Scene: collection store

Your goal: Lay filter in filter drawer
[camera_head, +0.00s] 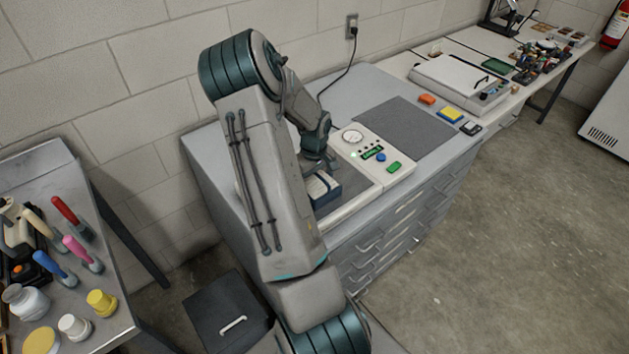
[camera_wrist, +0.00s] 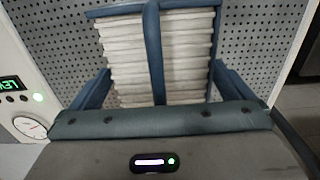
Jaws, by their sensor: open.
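The filter (camera_head: 325,190), a block of white pleats in a blue frame, lies on a grey perforated plate (camera_wrist: 265,55) beside a control panel. In the wrist view the filter (camera_wrist: 125,50) fills the upper middle, with a blue bar across its pleats. My gripper (camera_head: 317,166) is just above the filter, pointing down. In the wrist view my gripper (camera_wrist: 160,78) is open, with one finger on each side of the filter. I cannot tell whether the fingers touch it. A dark box with a white handle (camera_head: 232,324) is low beside the cabinet; I cannot tell if it is the filter drawer.
The control panel (camera_head: 365,148) has a gauge and buttons. The cabinet has several drawers (camera_head: 400,225) in front. A tool table (camera_head: 120,315) stands at left. Small coloured blocks (camera_head: 450,114) lie near the cabinet's right edge. The dark grey mat (camera_head: 405,128) is clear.

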